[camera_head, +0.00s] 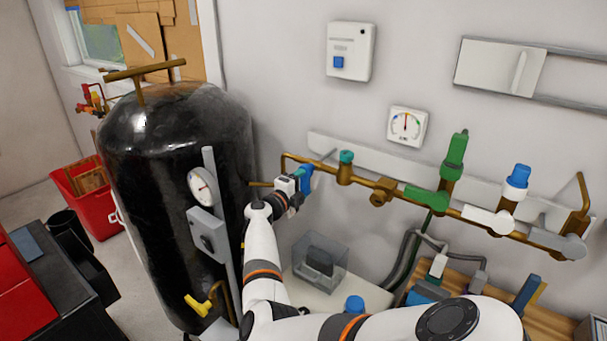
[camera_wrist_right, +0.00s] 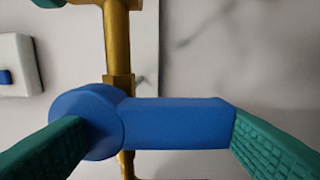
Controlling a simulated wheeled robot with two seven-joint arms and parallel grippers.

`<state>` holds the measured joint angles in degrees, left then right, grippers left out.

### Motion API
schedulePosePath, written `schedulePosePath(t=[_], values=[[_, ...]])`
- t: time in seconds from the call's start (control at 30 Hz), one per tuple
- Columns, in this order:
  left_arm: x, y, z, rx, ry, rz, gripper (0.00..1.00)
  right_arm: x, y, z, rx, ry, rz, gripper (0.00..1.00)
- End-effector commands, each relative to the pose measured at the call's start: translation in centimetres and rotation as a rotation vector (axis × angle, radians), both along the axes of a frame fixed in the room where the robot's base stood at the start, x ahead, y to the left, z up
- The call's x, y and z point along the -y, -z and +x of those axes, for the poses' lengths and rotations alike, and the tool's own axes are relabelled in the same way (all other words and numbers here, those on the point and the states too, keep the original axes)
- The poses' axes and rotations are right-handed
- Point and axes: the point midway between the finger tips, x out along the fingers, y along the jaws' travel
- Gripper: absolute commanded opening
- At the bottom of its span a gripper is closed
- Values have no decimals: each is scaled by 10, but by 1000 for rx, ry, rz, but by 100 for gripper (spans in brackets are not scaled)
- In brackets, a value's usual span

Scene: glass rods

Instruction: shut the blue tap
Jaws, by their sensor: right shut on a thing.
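The blue tap (camera_head: 307,177) sits at the left end of the brass pipe on the wall, partly hidden by my gripper in the head view. In the right wrist view its blue handle (camera_wrist_right: 175,123) has a round hub at the left and a flat lever pointing right, lying across the brass pipe (camera_wrist_right: 119,45). My right gripper (camera_head: 293,191) is shut on this handle. Its green fingers (camera_wrist_right: 160,138) press at the hub side and at the lever's end. My left gripper is not in view.
Along the brass pipe are a green handle (camera_head: 427,198), an upright green valve (camera_head: 455,156), white (camera_head: 488,219) and grey (camera_head: 557,243) handles, and a blue-capped valve (camera_head: 517,180). A big black tank (camera_head: 170,150) stands close left. A clear box (camera_head: 320,262) is below.

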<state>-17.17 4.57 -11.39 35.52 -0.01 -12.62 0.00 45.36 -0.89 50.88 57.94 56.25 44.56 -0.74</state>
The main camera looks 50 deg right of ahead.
Motion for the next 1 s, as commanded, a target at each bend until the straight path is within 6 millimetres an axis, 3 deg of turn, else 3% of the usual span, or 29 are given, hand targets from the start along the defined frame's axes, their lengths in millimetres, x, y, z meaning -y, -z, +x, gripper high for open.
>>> schedulePosePath(t=[0.2,0.23,0.37,0.73,1.0], values=[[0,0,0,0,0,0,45,2,-3,-1,-12,2,-10,27],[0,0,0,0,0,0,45,2,-3,-1,-12,2,-11,71],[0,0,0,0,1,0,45,2,-3,-1,-10,2,-9,90],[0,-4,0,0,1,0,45,-7,-2,-1,-8,0,-4,90],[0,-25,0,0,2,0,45,-58,-4,-5,-8,-1,-3,90]])
